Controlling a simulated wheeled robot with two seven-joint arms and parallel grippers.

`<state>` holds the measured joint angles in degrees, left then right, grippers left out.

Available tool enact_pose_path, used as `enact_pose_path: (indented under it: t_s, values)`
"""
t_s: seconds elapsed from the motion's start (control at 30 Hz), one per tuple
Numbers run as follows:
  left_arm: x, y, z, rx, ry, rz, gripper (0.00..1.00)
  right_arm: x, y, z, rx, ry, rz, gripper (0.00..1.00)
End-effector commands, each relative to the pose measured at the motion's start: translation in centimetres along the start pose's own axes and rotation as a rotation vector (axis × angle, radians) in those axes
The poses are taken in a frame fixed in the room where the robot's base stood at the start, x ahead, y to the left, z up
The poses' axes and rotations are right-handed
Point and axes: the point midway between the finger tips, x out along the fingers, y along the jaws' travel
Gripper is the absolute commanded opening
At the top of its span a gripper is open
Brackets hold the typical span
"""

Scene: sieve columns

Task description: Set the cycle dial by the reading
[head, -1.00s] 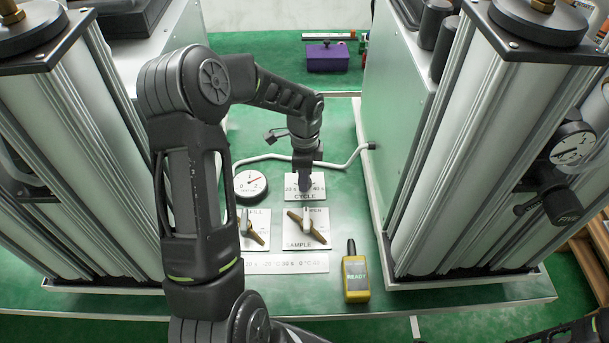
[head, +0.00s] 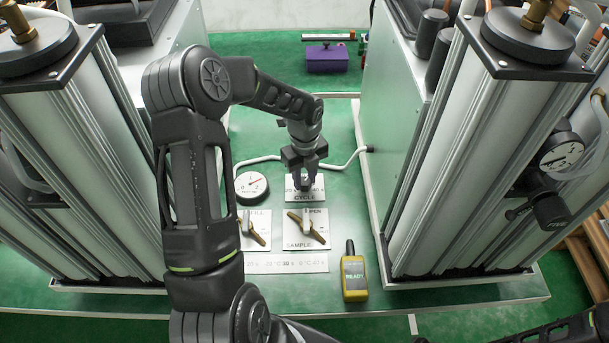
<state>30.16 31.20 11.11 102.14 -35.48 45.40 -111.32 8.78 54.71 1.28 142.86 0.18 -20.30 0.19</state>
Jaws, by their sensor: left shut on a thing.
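The cycle dial's white plate (head: 305,197), lettered CYCLE, lies on the green bench between the two column stands. My left gripper (head: 305,186) points down over this plate and is shut on the dial knob, which its fingers mostly hide. The pointer's setting is hidden. A round white gauge (head: 251,186) with a red needle sits left of the plate; its value is too small to read. A pale strip (head: 286,263) with temperatures and seconds printed on it lies nearer. My right gripper is not in view; only a dark piece of arm shows at the lower right.
Two brass-coloured lever handles sit on the FILL plate (head: 257,229) and the SAMPLE plate (head: 306,229), just nearer than the dial. A yellow handheld meter (head: 354,276) reading READY stands to their right. A purple box (head: 332,59) is at the back. Tall columns flank both sides.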

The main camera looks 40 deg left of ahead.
Motion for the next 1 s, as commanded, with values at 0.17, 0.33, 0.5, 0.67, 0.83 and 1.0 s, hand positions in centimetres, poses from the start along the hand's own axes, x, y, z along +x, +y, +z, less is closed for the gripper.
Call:
enact_pose_path:
  t_s: [0.17, 0.33, 0.5, 0.67, 0.83, 1.0]
  values:
    - [-0.2, 0.0, 0.1, 0.162, 0.000, -0.001, 0.00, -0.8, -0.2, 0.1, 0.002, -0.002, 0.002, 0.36]
    - [-0.2, -0.1, 0.0, 0.304, -0.001, -0.001, 0.00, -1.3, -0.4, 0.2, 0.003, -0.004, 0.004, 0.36]
    - [-0.2, 0.0, 0.1, 0.407, -0.001, -0.001, 0.00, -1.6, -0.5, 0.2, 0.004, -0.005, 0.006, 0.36]
    - [-0.1, -0.1, 0.1, 0.467, -0.001, -0.001, 0.00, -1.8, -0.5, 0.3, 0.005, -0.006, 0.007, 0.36]
    - [-0.1, -0.1, 0.1, 0.493, -0.002, -0.001, 0.00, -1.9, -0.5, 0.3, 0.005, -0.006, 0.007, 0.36]
    - [-0.1, -0.1, 0.1, 0.498, -0.002, -0.001, 0.00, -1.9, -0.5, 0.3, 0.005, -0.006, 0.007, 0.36]
